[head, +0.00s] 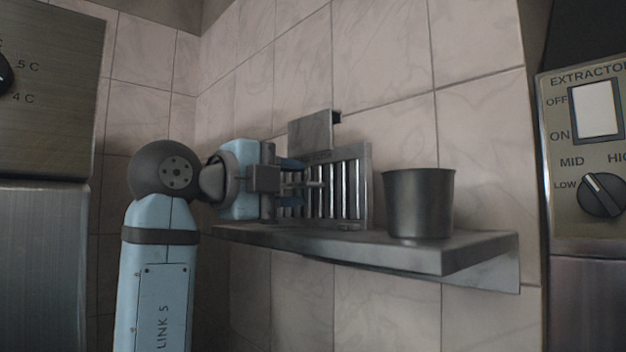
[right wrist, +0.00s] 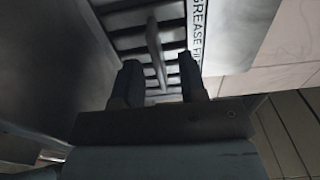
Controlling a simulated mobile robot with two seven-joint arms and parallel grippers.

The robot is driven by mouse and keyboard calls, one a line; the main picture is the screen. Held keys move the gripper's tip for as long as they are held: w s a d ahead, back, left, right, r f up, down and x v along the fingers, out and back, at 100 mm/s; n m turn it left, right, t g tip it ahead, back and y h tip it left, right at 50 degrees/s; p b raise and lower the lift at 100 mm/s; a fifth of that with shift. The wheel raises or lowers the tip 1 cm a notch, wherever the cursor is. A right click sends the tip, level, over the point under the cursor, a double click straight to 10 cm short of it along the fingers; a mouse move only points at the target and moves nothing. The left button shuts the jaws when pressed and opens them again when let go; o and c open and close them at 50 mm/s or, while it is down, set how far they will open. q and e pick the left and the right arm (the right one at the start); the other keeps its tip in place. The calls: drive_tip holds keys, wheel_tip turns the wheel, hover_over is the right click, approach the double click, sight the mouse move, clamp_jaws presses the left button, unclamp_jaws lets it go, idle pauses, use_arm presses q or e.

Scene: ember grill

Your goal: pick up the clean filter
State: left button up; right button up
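The clean filter (head: 363,190) is a slatted metal panel in a grey frame, standing upright on the wall shelf close to the tiled wall. It also shows in the right wrist view (right wrist: 127,18), with a bar-like handle (right wrist: 153,42) across its slats. My right gripper (head: 292,181) is in front of the filter's left part. In the right wrist view, its fingers (right wrist: 160,72) are apart, one on each side of the handle, with gaps between. The gripper hides part of the filter. My left gripper is in neither view.
The metal shelf (head: 470,250) also holds a dark metal cup (head: 418,204) right of the filter. A bent metal plate (head: 312,135) stands above the filter. A label (right wrist: 196,30) begins "GREASE FI". An extractor switch panel (head: 590,150) is at far right, steel cabinets at left.

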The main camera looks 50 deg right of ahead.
drive_tip(key=shift+s+d, duration=0.1)
drive_tip(key=shift+d, duration=0.9)
drive_tip(key=shift+a, duration=0.1)
clamp_jaws()
drive_tip(key=shift+r, duration=0.1)
